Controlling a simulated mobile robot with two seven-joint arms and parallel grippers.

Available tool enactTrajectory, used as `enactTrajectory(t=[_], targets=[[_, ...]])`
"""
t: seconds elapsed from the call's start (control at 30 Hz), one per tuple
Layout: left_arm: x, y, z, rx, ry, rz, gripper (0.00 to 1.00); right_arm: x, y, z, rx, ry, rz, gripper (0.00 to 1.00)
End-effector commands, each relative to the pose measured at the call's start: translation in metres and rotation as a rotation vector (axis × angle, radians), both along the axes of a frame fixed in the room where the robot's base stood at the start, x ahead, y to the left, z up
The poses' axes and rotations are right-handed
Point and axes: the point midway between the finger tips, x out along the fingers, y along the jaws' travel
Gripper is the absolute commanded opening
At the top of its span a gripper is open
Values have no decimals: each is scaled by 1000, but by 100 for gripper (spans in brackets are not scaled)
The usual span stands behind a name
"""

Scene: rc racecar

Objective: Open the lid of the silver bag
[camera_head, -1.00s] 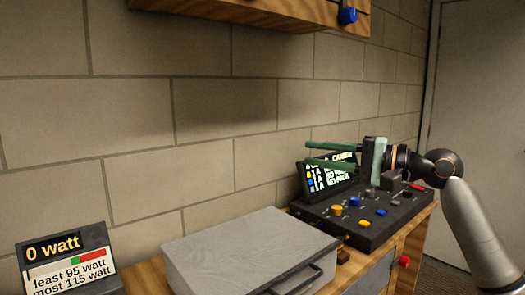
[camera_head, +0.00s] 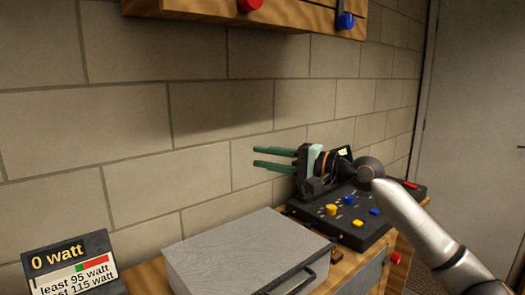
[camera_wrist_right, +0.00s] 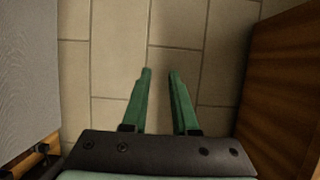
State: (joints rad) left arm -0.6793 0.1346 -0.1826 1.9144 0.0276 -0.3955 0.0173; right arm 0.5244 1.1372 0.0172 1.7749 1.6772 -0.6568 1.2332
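The silver bag (camera_head: 245,250) is a flat grey case lying shut on the wooden workbench in the head view. Its dark handle (camera_head: 292,280) is at the front right edge. My right gripper (camera_head: 256,157) is above and behind the bag, apart from it, with its green fingers pointing left along the wall. In the right wrist view the two fingers (camera_wrist_right: 160,74) are apart with nothing between them. A grey surface at that view's left edge looks like the bag (camera_wrist_right: 25,75). My left gripper is out of view.
A black control console (camera_head: 350,210) with coloured knobs stands right of the bag, under my right arm. A display reading 0 watt (camera_head: 70,262) stands at left. A wooden cabinet (camera_head: 235,15) hangs above. The block wall (camera_head: 120,150) is close behind; the space above the bag is clear.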

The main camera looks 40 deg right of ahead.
Motion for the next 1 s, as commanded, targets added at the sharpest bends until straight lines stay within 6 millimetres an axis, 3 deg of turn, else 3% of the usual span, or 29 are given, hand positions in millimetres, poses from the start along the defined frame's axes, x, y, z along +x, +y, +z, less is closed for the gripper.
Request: enactTrajectory(t=[0.43, 0.7, 1.0], targets=[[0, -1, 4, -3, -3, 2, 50, 7, 4, 0, -2, 0, 0, 27], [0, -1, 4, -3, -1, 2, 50, 7, 4, 0, -2, 0, 0, 0], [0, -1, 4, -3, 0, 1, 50, 7, 4, 0, -2, 0, 0, 0]])
